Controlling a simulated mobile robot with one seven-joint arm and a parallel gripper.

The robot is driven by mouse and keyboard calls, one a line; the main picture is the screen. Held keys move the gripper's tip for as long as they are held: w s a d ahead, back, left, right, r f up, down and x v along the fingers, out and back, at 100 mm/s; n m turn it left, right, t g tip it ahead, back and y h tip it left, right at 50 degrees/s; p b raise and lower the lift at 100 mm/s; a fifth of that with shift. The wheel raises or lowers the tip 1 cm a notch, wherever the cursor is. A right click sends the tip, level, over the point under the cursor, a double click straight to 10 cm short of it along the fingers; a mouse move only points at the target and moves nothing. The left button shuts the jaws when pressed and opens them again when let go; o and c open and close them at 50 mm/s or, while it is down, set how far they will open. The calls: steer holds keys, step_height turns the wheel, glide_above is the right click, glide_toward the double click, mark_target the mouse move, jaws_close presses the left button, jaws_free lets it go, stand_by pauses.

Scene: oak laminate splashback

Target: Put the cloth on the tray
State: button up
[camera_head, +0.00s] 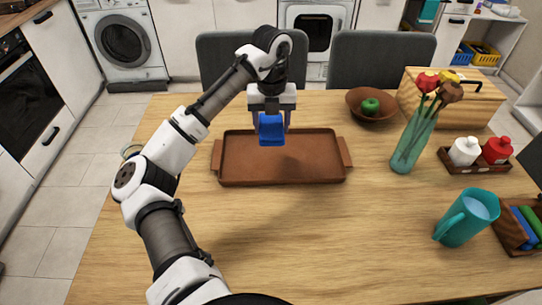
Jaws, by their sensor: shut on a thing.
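The cloth (271,131) is a small bright blue folded piece. My gripper (271,122) is shut on it, with a finger on each side. The brown tray (283,170) lies flat on the wooden table, with a handle at each end. The gripper and cloth show over the far middle part of the tray. The cloth appears to be above the tray floor, but I cannot tell how high, or whether it touches. The tray looks otherwise empty.
A teal vase (408,148) with flowers stands right of the tray. A teal pitcher (466,219) is at the right front. The table's front left is clear.

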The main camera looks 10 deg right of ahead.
mark_target(271, 165)
step_height(271, 165, down, 13)
steer(key=shift+r+p, duration=0.2)
steer(key=shift+p, duration=0.5)
steer(key=shift+f, duration=0.2)
steer(key=o, duration=1.1)
steer(key=shift+r, duration=0.1)
step_height(271, 165, up, 12)
steer(key=shift+r+b, duration=0.15)
steer(key=shift+b, duration=0.8)
